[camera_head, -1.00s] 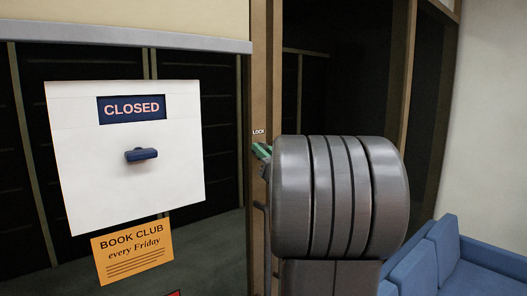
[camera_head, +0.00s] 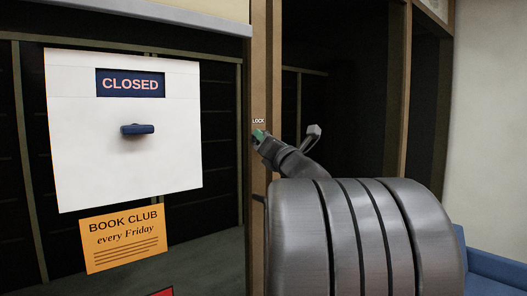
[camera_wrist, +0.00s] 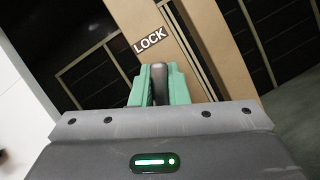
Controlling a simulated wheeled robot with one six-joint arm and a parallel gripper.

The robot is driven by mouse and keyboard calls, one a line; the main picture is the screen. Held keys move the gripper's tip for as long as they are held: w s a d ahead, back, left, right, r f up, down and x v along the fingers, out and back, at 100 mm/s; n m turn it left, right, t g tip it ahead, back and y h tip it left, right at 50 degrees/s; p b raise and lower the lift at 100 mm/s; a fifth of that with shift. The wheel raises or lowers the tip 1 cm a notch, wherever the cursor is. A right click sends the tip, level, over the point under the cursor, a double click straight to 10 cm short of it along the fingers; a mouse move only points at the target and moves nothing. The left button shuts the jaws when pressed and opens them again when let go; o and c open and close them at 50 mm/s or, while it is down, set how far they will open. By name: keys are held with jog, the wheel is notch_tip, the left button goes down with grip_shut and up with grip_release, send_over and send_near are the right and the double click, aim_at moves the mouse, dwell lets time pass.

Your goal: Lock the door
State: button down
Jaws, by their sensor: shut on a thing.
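The LOCK label (camera_head: 258,121) is on the brown door frame post (camera_head: 260,60), beside the glass with the CLOSED sign. My gripper (camera_head: 258,136) is just below that label, with its green fingertips at the post. In the wrist view the green fingers (camera_wrist: 161,84) are shut on a dark grey lock knob (camera_wrist: 159,82), one finger on each side. The label (camera_wrist: 150,41) and post look tilted there, and the knob lies in line with the fingers, tilted relative to the post. The knob's base is partly hidden by the fingers. In the head view the knob is hidden.
A white panel with a CLOSED sign (camera_head: 130,84) and a blue knob (camera_head: 137,129) is at left. An orange BOOK CLUB notice (camera_head: 124,238) hangs below it. A blue sofa (camera_head: 496,272) is at lower right. Dark glass lies behind my arm.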

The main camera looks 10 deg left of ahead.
jog(key=m+h, duration=0.2)
jog(key=m, duration=0.2)
jog(key=shift+t, duration=0.3)
jog(key=m+h+p, duration=0.1)
jog(key=m, duration=0.1)
jog(key=m+p, duration=0.1)
jog(key=m, duration=0.1)
jog(key=shift+w+r+h, duration=0.1)
jog(key=shift+r+h, duration=0.1)
jog(key=shift+h, duration=0.2)
jog(key=m+h+p, duration=0.1)
jog(key=m+p, duration=0.3)
jog(key=shift+d+h, duration=0.1)
jog(key=shift+h, duration=0.2)
jog(key=m+g+p, duration=0.1)
jog(key=m+p, duration=0.1)
jog(key=p, duration=0.2)
jog(key=shift+f, duration=0.2)
jog(key=shift+f+m+p, duration=0.1)
jog(key=shift+m+p, duration=0.2)
jog(key=shift+m, duration=0.1)
jog(key=shift+f, duration=0.1)
jog(key=c, duration=1.4)
grip_release()
